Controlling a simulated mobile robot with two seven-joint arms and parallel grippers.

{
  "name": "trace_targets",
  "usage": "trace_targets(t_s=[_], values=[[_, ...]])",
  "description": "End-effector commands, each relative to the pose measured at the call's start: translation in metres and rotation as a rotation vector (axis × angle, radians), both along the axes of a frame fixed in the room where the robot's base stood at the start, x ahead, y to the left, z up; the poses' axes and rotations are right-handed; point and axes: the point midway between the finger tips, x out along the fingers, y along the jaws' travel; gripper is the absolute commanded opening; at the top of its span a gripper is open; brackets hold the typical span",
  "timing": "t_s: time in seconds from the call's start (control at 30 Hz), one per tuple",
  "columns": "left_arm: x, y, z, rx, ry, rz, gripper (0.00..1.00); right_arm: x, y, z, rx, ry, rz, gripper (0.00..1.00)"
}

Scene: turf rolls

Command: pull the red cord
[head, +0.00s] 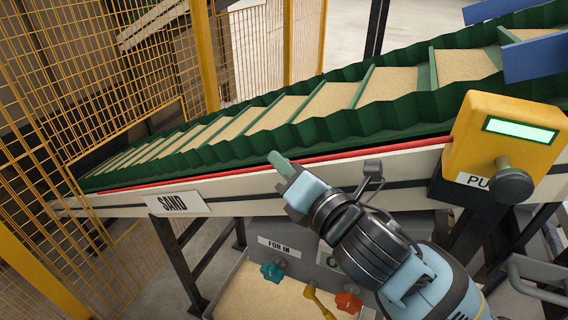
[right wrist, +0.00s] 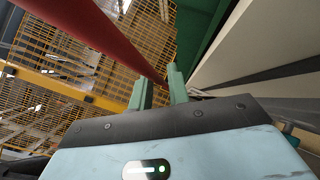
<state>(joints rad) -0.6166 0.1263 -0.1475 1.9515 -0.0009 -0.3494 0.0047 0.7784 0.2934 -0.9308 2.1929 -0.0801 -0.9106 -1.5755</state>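The red cord (head: 370,153) runs in the head view along the top of the white side rail, below the green belt wall, from lower left up to the yellow box. My right gripper (head: 281,164) reaches up from the lower right, its green fingertips overlapping the cord's line about midway along. In the right wrist view the cord (right wrist: 105,38) slants down from the upper left towards the two fingers (right wrist: 159,90). These stand apart with a gap. I cannot tell whether the cord lies between them or touches them. My left gripper is not in view.
The conveyor belt (head: 312,101) carries sand behind the cord. A yellow box (head: 482,128) with a green screen and dark knob stands at the right. A SAND sign (head: 176,203) hangs on the rail. Yellow mesh fencing (head: 95,75) is at left. Coloured valve knobs (head: 272,272) sit below.

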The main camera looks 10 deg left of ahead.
Motion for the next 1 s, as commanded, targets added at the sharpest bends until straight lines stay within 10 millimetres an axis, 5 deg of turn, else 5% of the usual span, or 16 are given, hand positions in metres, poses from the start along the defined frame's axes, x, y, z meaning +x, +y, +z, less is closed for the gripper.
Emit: trace_targets(t_s=[0.37,0.5,0.83,1.0], values=[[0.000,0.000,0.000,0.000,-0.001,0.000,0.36,0.004,0.003,0.000,0.000,-0.001,0.001,0.17],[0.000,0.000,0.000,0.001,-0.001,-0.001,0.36,0.004,0.003,0.000,0.000,0.000,0.000,0.00],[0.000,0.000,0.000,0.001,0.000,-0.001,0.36,0.003,0.004,0.000,0.000,-0.001,0.001,0.00],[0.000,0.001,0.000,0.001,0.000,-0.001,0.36,-0.016,0.010,0.000,0.000,0.000,0.003,0.00]])
